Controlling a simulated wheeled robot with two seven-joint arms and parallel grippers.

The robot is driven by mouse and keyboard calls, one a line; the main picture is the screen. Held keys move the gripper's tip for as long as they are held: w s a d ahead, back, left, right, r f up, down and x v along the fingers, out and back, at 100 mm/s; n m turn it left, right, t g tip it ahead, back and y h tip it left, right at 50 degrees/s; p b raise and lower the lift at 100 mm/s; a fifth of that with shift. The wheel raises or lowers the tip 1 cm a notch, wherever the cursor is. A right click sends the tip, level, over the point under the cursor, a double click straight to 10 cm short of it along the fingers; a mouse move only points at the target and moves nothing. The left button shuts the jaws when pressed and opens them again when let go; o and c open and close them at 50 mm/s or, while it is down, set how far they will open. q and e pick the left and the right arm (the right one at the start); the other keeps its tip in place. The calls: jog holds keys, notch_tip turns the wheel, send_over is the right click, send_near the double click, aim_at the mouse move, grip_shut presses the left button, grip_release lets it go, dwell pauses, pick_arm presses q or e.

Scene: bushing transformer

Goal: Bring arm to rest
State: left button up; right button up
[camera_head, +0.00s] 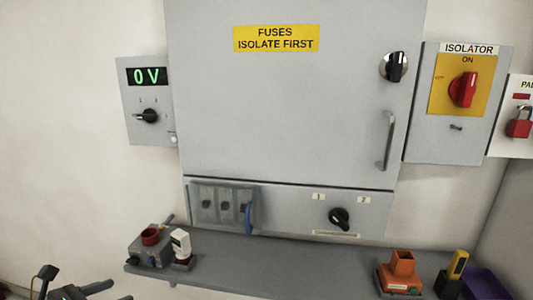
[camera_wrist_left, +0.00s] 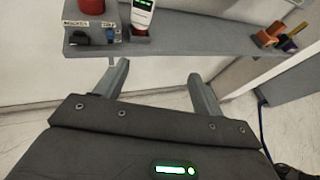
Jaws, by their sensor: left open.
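My left gripper (camera_head: 117,291) is at the bottom left corner of the head view, only partly in frame, low and in front of the shelf's left end. In the left wrist view the left gripper (camera_wrist_left: 157,71) has its two fingers wide apart with nothing between them. Only floor and wall show behind the fingers, and the shelf is beyond them. My right gripper is in neither view.
Above are the fuse cabinet (camera_head: 290,110), a 0 V meter (camera_head: 148,100) and the isolator (camera_head: 462,92) at ON.

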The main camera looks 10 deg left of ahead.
pick_arm(q)
jog(key=w+a+f+n+y, duration=0.35)
jog(key=a+f+n, duration=0.75)
jog(key=n, duration=0.5)
jog(key=s+a+f+n+g+y, duration=0.15)
jog(key=f+n, duration=0.25)
jog(key=f, duration=0.4)
jog(key=s+a+f+n+g+y, duration=0.1)
jog(key=s+a+f+n, duration=0.15)
jog(key=f+n, duration=0.4)
jog(key=s+a+f+n+g+y, duration=0.1)
jog(key=s+a+f+n, duration=0.15)
jog(key=f, duration=0.65)
jog(key=s+d+f+n+g, duration=0.35)
jog(key=s+d+f, duration=0.25)
jog(key=s+f, duration=0.5)
jog(key=s+d+f+n+g, duration=0.2)
jog(key=s+d+f+n, duration=0.4)
jog(key=s+f, duration=0.55)
jog(key=s+d+f+g, duration=0.1)
jog(key=s+d+f, duration=0.1)
jog(key=d, duration=0.5)
jog(key=s+d+f+m+h, duration=0.1)
jog(key=s+d+f, duration=0.2)
jog(key=d, duration=0.3)
jog(key=s+d+f+g+h, duration=0.1)
jog(key=s+d+f, duration=0.2)
jog(key=d, duration=0.4)
jog(key=shift+d+g, duration=0.3)
jog(key=shift+d, duration=0.05)
